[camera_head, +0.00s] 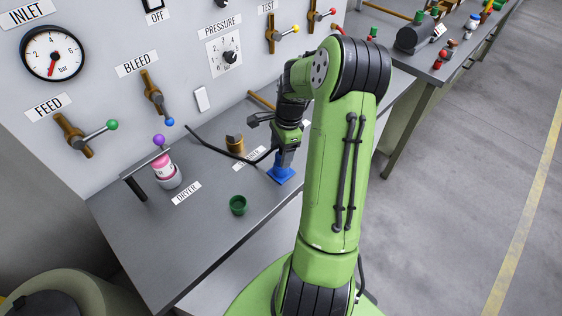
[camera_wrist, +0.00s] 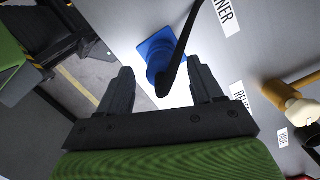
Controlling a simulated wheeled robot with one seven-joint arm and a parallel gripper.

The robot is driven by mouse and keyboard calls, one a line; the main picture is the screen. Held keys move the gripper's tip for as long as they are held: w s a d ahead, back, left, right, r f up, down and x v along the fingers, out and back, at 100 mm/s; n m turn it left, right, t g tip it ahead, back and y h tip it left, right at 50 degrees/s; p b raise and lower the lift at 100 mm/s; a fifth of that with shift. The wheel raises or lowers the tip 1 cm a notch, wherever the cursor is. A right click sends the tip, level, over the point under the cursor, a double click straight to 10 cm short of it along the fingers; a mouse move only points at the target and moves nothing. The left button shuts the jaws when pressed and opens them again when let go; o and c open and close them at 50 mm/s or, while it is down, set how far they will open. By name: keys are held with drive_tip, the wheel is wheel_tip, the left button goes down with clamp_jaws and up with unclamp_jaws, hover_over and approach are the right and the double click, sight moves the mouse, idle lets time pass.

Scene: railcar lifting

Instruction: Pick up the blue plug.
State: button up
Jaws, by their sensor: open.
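The blue plug (camera_head: 281,174) is at the grey bench's front edge, below my gripper (camera_head: 284,157). In the wrist view the blue plug (camera_wrist: 158,60) has a square, flange-like part and a round body. It shows beyond and between the fingertips of my gripper (camera_wrist: 160,70). The fingers are spread apart with nothing clamped between them. A black cable (camera_wrist: 178,55) crosses in front of the blue plug and ends between the fingers. I cannot tell whether the cable joins the plug or whether a finger touches it.
A green cup (camera_head: 238,205) and a pink-and-white canister (camera_head: 166,172) stand on the grey bench (camera_head: 205,235). A brass fitting (camera_head: 235,144) stands behind. The panel (camera_head: 100,95) carries levers and a gauge. Another bench (camera_head: 430,65) holds several parts. Open floor lies right.

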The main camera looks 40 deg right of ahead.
wheel_tip(320, 180, down, 2)
drive_tip(key=shift+w+f, duration=0.1)
drive_tip(key=shift+w, duration=0.05)
drive_tip(key=c, duration=1.2)
